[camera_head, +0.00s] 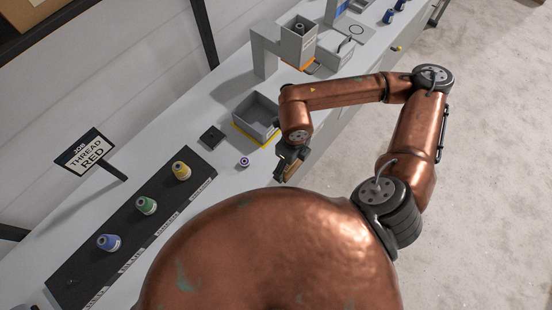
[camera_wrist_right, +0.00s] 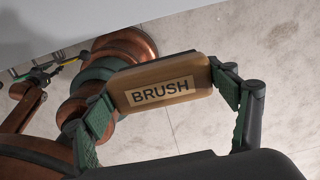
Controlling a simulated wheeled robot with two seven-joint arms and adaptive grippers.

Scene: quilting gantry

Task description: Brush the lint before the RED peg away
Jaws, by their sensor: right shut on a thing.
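My right gripper (camera_head: 287,166) is over the table's near edge, right of the peg board. In the right wrist view it (camera_wrist_right: 165,90) is shut on a wooden brush (camera_wrist_right: 162,83) labelled BRUSH. The brush is partly seen in the head view (camera_head: 293,170). The dark peg board (camera_head: 75,258) carries a blue (camera_head: 108,243), a green (camera_head: 146,206) and a yellow thread cone (camera_head: 181,171). Labels along its front edge are too small to read surely. I cannot make out the red peg or any lint. My left gripper is not in view.
A small purple-and-white spool (camera_head: 244,161) and a dark square plate (camera_head: 212,138) lie between the board and a grey bin (camera_head: 240,119). A grey stand with a box (camera_head: 298,44) is farther back. My copper body hides the near table.

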